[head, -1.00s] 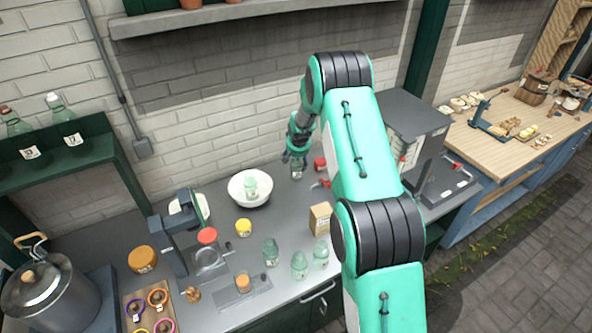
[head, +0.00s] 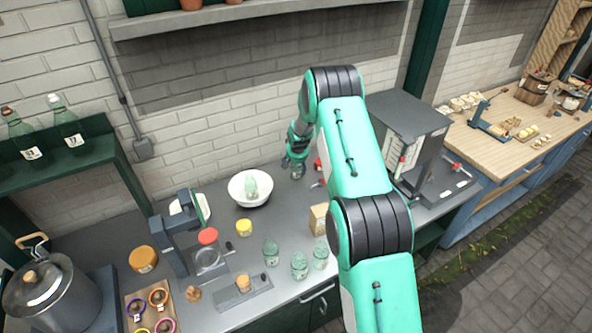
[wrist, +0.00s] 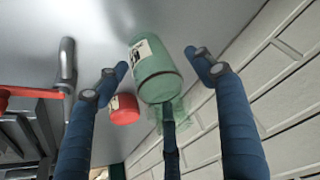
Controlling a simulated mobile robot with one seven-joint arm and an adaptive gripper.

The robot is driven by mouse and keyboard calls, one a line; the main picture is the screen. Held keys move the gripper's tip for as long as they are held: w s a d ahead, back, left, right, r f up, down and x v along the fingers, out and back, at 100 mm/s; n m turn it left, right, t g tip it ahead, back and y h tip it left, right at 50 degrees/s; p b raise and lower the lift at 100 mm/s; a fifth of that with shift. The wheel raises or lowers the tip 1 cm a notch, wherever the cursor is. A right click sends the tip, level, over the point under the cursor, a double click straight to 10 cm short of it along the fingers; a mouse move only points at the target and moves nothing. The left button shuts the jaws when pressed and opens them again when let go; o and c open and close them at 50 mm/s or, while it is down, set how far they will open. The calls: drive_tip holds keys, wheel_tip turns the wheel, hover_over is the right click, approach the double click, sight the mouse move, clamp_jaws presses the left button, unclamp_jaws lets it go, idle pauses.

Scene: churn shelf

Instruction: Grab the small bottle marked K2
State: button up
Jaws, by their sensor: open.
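A small green glass bottle with a pale label (wrist: 158,68) lies between my fingers in the wrist view. Its label is partly turned away and I cannot read it. My gripper (wrist: 157,60) is open, with one finger on each side of the bottle and a visible gap on both sides. In the head view my gripper (head: 294,162) is at the back of the counter, near the wall, over that bottle (head: 297,173). Similar small green bottles stand at the front (head: 271,253), (head: 299,266), (head: 320,254), and one is in the white bowl (head: 251,184); their marks are unreadable.
A red-lidded item (wrist: 124,109) is close beside the bottle. The brick wall (wrist: 270,75) is close on the other side. The white bowl (head: 238,190) stands left of my gripper. A cardboard box (head: 318,218) and a grey machine (head: 405,125) are nearby.

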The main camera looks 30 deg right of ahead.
drive_tip(key=shift+c, duration=0.3)
drive_tip(key=c, duration=1.1)
drive_tip(key=shift+r, duration=0.1)
drive_tip(key=shift+r, duration=0.7)
wheel_tip(320, 180, up, 2)
drive_tip(key=shift+w, duration=0.1)
drive_tip(key=s+a, duration=0.1)
drive_tip(key=s, duration=0.4)
drive_tip(key=s+a+r+b, duration=0.1)
drive_tip(key=s+a, duration=0.1)
drive_tip(key=s, duration=0.3)
drive_tip(key=s+a+b, duration=0.1)
drive_tip(key=s+a, duration=0.1)
drive_tip(key=s, duration=0.3)
drive_tip(key=shift+s+r, duration=0.15)
drive_tip(key=shift+r, duration=0.05)
drive_tip(key=shift+c, duration=0.2)
